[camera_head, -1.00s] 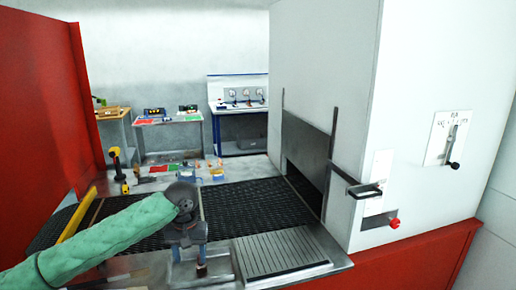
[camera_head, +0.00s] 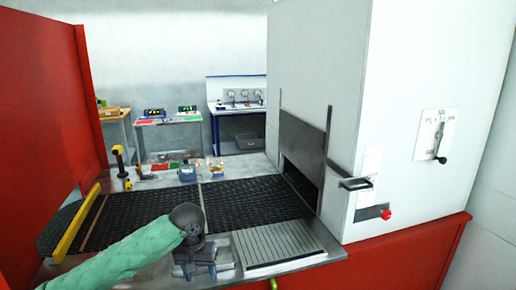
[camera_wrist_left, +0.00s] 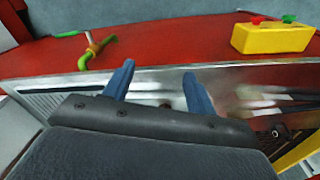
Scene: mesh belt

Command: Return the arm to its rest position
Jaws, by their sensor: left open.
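My left arm comes in from the left in a green sleeve (camera_head: 130,255). My left gripper (camera_head: 203,272) hangs low in the head view, over the near metal edge of the belt table, left of the ribbed plate. In the left wrist view the two blue fingers (camera_wrist_left: 158,82) stand apart with nothing between them. My right gripper is not in view.
The dark mesh belt (camera_head: 245,200) runs to the opening of the big white machine (camera_head: 325,100). A ribbed plate (camera_head: 278,242) lies in front of it. In the left wrist view, a yellow button box (camera_wrist_left: 272,38) and a green-yellow bent handle (camera_wrist_left: 92,50) are on the red surface.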

